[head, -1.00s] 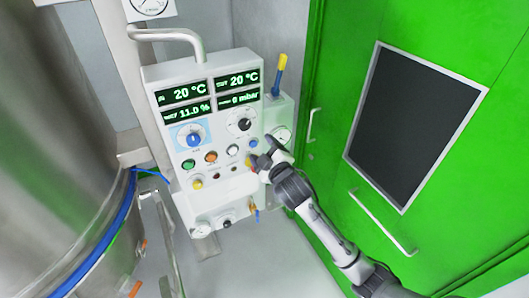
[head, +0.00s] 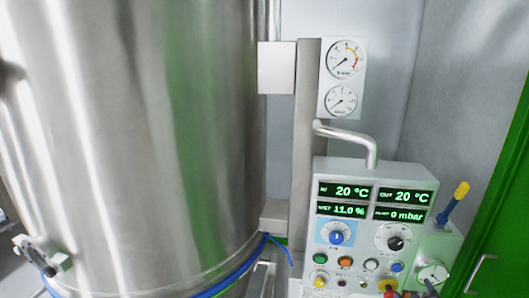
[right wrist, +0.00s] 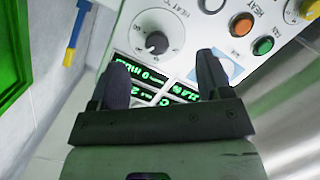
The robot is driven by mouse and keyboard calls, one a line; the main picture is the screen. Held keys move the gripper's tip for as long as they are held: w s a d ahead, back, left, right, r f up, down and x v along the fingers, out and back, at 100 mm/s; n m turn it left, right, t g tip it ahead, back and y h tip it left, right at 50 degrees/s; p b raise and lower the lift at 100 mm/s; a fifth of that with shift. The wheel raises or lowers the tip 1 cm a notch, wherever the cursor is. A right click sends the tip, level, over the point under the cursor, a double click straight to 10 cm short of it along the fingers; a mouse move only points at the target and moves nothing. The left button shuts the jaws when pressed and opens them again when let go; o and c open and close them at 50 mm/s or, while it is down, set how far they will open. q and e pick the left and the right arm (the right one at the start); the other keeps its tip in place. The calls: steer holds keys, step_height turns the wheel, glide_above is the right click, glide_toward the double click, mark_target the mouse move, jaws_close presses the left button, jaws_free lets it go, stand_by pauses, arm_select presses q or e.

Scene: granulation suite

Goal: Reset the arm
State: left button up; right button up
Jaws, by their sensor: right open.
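My right gripper (right wrist: 163,76) is open and empty in the right wrist view, its two dark fingers apart in front of the control panel. Between and beyond the fingers are the panel's green displays and a round dial (right wrist: 157,42). The rest of that arm is out of the picture. My left gripper is not in view.
A large steel vessel (head: 130,130) fills the left, with a blue band at its lower edge. Two gauges (head: 345,60) and a bent pipe handle (head: 345,132) stand above the panel. A yellow-and-blue lever (head: 452,203) and a green door (head: 505,200) are at the right.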

steer(key=s+a+f+m+g+y, duration=0.1)
steer(key=s+a+f+g+y, duration=0.15)
steer(key=s+a+f, duration=0.55)
steer(key=s+a+f+m+g+y, duration=0.1)
steer(key=s+a+f+g+y, duration=0.2)
steer(key=s+a, duration=0.45)
steer(key=s+a+f+g, duration=0.25)
steer(key=s+f, duration=0.35)
steer(key=s, duration=0.3)
steer(key=s+a+f+g, duration=0.1)
steer(key=s+f+g, duration=0.35)
steer(key=s, duration=0.45)
steer(key=w+p+v, duration=0.3)
steer(key=p+v, duration=1)
steer(key=p, duration=0.1)
steer(key=shift+s+d+r+t, duration=0.3)
steer(key=shift+s+r+t, duration=0.05)
steer(key=shift+r+t, duration=0.1)
steer(key=shift+y, duration=0.25)
steer(key=shift+c, duration=0.2)
